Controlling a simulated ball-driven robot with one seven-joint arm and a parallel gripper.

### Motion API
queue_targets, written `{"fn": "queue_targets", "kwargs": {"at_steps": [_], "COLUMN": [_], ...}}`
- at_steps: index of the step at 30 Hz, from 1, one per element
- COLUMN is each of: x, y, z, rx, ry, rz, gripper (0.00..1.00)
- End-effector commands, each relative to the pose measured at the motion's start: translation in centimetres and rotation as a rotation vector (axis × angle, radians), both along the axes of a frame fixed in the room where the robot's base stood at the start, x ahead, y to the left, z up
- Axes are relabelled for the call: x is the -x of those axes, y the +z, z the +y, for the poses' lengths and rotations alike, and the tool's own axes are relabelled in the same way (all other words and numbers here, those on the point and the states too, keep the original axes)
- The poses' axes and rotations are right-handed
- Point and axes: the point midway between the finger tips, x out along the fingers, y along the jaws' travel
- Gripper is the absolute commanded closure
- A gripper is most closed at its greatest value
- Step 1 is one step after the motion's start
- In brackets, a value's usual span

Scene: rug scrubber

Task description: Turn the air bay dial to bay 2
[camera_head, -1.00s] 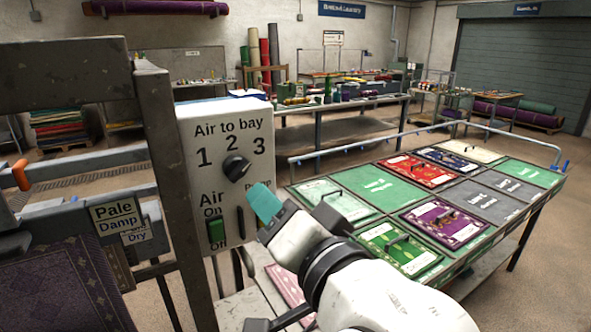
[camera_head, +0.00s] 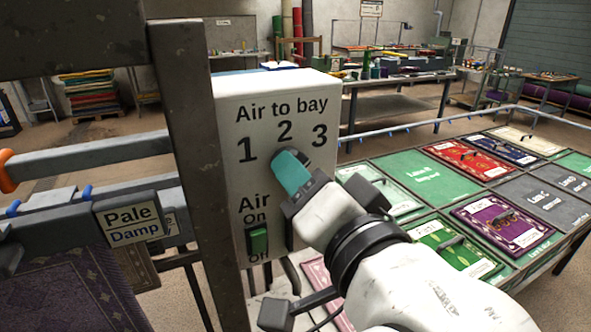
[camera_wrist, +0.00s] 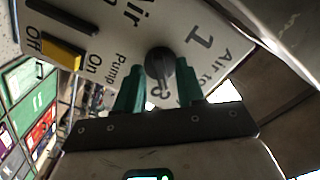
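The air bay dial (camera_wrist: 158,62) is a dark round knob on a white control panel (camera_head: 228,185) marked "Air to bay" 1, 2, 3. In the head view, my gripper's teal finger covers most of the dial below the 2. My gripper (camera_head: 287,166) is at the panel face. In the wrist view, my gripper (camera_wrist: 161,83) has its two teal fingers apart, one on each side of the dial's near edge. The 3 shows between them. I cannot tell whether the fingers touch the dial, or which number its pointer faces.
A dark metal post (camera_head: 190,130) stands left of the panel. A table of small rugs (camera_head: 410,180) is at right.

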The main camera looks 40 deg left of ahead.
Motion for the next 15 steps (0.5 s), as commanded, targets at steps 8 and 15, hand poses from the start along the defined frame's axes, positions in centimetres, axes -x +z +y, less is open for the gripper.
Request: {"fn": "queue_targets", "kwargs": {"at_steps": [8,15], "x": [-0.02,-0.02], "y": [0.02,0.01], "z": [-0.02,-0.02], "rx": [0.000,-0.001], "ry": [0.000,-0.001], "rz": [0.000,0.000], "gripper": [0.69,0.92]}}
